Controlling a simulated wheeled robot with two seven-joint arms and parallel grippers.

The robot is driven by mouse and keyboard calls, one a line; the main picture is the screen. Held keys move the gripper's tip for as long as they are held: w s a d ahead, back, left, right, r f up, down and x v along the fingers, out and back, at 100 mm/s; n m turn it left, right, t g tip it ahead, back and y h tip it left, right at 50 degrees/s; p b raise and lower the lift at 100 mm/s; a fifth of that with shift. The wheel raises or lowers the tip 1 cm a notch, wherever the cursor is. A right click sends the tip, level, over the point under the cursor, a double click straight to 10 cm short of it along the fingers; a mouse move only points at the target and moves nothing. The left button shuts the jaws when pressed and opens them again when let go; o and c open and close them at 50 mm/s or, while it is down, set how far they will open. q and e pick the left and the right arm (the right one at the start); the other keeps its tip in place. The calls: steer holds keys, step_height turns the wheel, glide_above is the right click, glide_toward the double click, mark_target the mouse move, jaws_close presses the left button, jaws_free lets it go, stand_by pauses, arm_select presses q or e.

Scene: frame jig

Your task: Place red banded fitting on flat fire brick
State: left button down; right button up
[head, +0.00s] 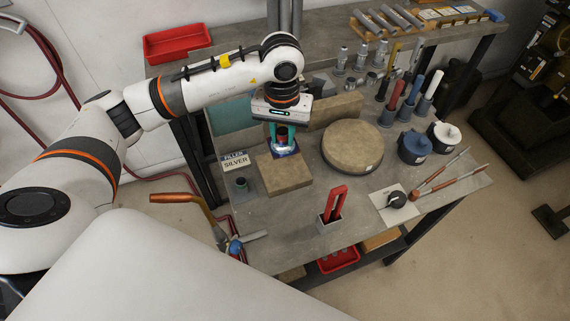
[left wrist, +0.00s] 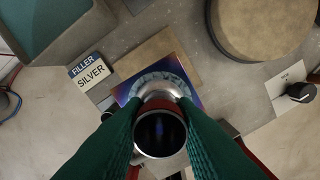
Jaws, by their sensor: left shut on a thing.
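The red banded fitting (left wrist: 160,130) is a short dark-mouthed tube with a red band and a silver flared part. My left gripper (head: 281,134) points down with its green fingers shut on the fitting, which also shows in the head view (head: 282,138). The flat fire brick (head: 285,178) is a tan slab lying on the bench. It shows partly in the left wrist view (left wrist: 168,47). The fitting is over the brick's far side. A blue square with a pale ring pattern (left wrist: 185,72) shows behind the fitting. I cannot tell whether the fitting touches the brick. My right gripper is not in view.
A "FILLER SILVER" sign (head: 235,161) and a small dark cup (head: 241,185) stand left of the brick. A round tan disc (head: 352,146) is right, an upright brick (head: 336,109) behind.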

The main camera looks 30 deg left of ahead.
arm_select(q)
steer(key=shift+w+a, duration=0.2)
steer(key=shift+w, duration=0.15)
steer(key=shift+w+a+f+n, duration=0.1)
steer(key=shift+w+f+n, duration=0.1)
steer(key=shift+f+n, duration=0.1)
steer(key=p, duration=0.2)
glide_above(283, 167)
step_height(283, 167, down, 5)
steer(key=shift+f, duration=0.15)
step_height(283, 167, down, 4)
steer(key=shift+f+p, duration=0.1)
steer(key=shift+p, duration=0.4)
steer(key=shift+f, duration=0.1)
steer(key=shift+f+b, duration=0.1)
steer(key=shift+b, duration=0.25)
steer(key=c, duration=1.2)
jaws_free()
steer(key=shift+o, duration=0.2)
